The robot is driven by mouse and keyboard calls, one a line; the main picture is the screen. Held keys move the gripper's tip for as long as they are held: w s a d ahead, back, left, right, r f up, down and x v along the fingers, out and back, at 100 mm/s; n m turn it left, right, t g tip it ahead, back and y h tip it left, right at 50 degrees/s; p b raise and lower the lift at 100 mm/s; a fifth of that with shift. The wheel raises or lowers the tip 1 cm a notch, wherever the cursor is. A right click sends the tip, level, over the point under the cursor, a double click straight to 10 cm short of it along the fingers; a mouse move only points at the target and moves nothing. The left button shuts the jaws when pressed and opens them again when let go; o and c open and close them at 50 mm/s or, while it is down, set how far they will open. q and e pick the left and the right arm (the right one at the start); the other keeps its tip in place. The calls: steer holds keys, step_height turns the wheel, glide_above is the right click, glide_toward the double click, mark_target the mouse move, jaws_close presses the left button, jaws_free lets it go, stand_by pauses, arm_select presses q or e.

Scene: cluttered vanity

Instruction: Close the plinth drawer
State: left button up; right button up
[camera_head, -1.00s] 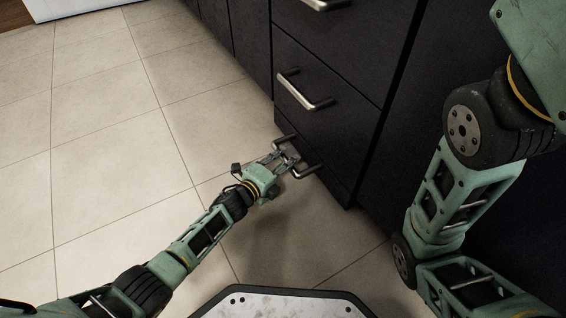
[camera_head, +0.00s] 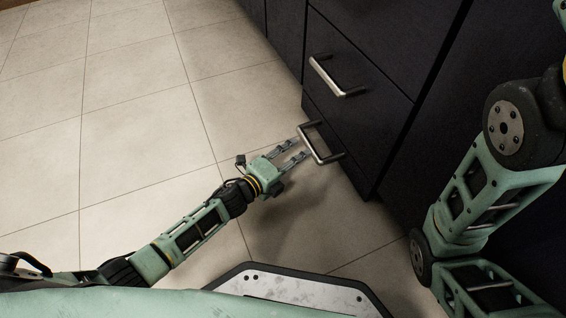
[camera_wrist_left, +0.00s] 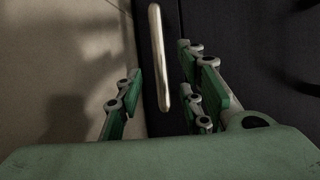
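The plinth drawer (camera_head: 345,163) is the lowest black front of the cabinet, with a metal bar handle (camera_head: 314,149). Its front looks about flush with the front above; I cannot make out a gap. My left gripper (camera_head: 297,150) is low over the floor, just short of the handle, with its fingers apart and nothing between them. In the left wrist view, the handle (camera_wrist_left: 158,55) runs lengthwise ahead of and between the open fingers (camera_wrist_left: 160,92). My right arm shows at the right, but its gripper is out of view.
A drawer with a bar handle (camera_head: 336,77) is above the plinth drawer. The tiled floor (camera_head: 130,130) to the left is clear. My right arm stands close to the dark cabinet on the right.

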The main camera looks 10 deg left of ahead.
arm_select(q)
steer(key=v, duration=0.5)
steer(key=shift+s, duration=0.1)
stand_by(0.4)
